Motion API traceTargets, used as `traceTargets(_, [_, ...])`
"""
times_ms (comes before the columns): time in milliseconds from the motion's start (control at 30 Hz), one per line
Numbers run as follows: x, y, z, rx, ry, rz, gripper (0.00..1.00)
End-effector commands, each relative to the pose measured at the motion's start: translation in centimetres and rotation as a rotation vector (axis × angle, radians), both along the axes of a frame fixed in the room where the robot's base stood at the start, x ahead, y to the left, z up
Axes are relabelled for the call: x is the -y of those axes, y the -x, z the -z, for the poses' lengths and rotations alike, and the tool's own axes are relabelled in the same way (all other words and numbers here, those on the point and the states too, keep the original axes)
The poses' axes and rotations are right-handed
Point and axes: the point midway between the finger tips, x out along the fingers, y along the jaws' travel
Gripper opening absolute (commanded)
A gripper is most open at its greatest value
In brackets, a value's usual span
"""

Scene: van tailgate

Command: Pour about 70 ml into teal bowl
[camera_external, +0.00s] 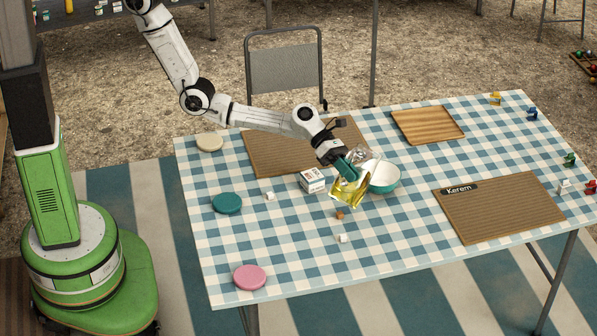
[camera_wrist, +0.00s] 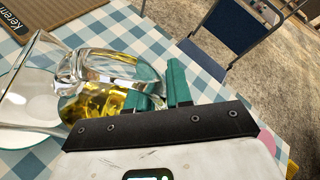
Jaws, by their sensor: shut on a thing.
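My gripper (camera_external: 345,163) has teal fingers and is shut on a clear glass jug (camera_external: 352,187) with yellow liquid in it. The jug is tilted strongly, and its upper part is beside and partly in front of the teal bowl (camera_external: 386,180). The bowl stands on the checked cloth, teal outside and pale inside. In the wrist view my gripper (camera_wrist: 163,84) has the jug (camera_wrist: 108,66) at its left, with yellow liquid low in it. The bowl (camera_wrist: 22,136) shows at the left edge, partly behind the glass. I cannot make out a stream or liquid in the bowl.
A small white box (camera_external: 312,180) stands left of the jug. Small cubes (camera_external: 341,238) lie in front. A ribbed mat labelled Kerem (camera_external: 500,208) lies at right, a wooden tray (camera_external: 427,125) behind. Pink (camera_external: 249,277) and teal (camera_external: 227,203) discs lie at left. A chair (camera_external: 286,70) stands behind.

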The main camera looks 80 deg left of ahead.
Motion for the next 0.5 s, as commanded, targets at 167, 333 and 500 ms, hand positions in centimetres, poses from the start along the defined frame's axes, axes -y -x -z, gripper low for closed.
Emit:
traceTargets(167, [-0.1, -0.5, -1.3, -0.051, 0.046, -0.001, 0.0])
traceTargets(333, [-0.3, -0.7, -1.6, -0.108, 0.084, -0.001, 0.0])
traceTargets(500, [-0.4, -0.9, -1.6, -0.149, 0.111, -0.001, 0.0])
